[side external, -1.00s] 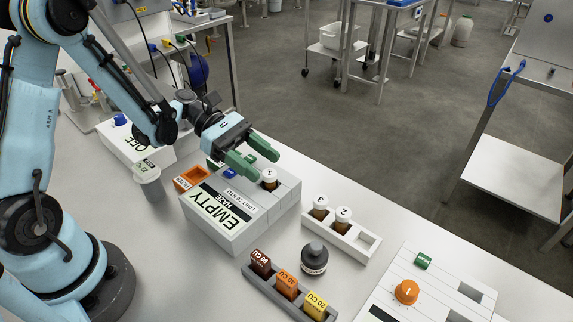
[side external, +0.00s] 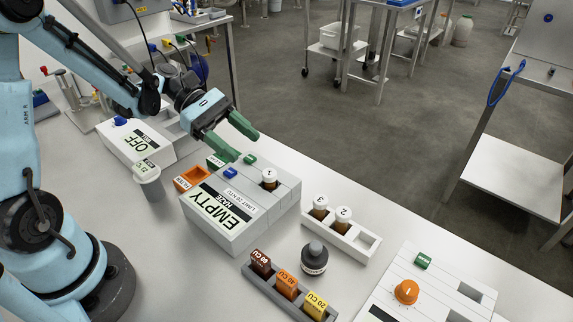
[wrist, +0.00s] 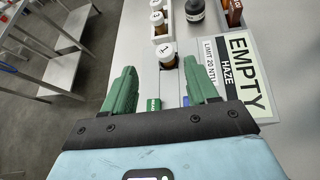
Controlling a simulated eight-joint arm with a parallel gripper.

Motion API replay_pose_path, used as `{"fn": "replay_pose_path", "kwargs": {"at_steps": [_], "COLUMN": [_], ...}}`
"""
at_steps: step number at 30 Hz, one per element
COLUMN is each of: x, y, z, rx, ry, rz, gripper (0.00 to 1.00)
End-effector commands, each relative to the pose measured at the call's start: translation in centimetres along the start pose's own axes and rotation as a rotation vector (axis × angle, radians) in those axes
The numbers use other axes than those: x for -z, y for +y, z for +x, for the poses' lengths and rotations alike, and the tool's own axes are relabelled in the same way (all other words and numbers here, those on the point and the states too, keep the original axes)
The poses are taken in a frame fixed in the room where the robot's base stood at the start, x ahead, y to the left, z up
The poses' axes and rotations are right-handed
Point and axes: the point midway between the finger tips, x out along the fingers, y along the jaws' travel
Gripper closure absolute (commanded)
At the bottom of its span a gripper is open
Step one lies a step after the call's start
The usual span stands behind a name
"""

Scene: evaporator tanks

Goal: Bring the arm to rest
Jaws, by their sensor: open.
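My gripper (side external: 236,138) has green fingers and is open and empty. In the side view it hangs above the back left edge of the haze meter (side external: 218,209), whose label reads EMPTY. A white-capped vial marked 1 (side external: 269,178) stands in the meter's slot, to the right of my fingers and apart from them. In the wrist view my open fingers (wrist: 162,85) point toward that vial (wrist: 168,56), which stands beyond their tips.
A rack (side external: 357,249) holds two more capped vials, with one empty slot. A dark bottle (side external: 314,260) and a tray of coloured blocks (side external: 272,293) stand in front. A unit reading OFF (side external: 133,143), a grey cup (side external: 148,178) and an orange holder (side external: 193,178) are at left.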

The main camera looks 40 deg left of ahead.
Motion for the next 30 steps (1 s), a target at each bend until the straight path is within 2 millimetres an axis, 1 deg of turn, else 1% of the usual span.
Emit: {"fn": "replay_pose_path", "kwargs": {"at_steps": [1, 3, 7, 11, 17, 24, 27, 30], "x": [-0.6, -1.1, -1.6, -1.9, -2.1, -2.4, -2.6, -2.8], "y": [-0.2, -0.4, -1.1, -2.0, -3.5, -4.9, -5.2, -5.3], "z": [0.4, 0.7, 0.9, 0.7, -0.5, -2.4, -3.1, -3.6], "rx": [-0.001, -0.003, 0.010, 0.048, 0.155, 0.348, 0.425, 0.483], "ry": [0.053, 0.142, 0.309, 0.475, 0.722, 0.988, 1.069, 1.122], "rz": [0.058, 0.157, 0.356, 0.576, 0.947, 1.410, 1.563, 1.667], "gripper": [0.42, 0.42, 0.42, 0.42, 0.42, 0.42, 0.42, 0.42]}}
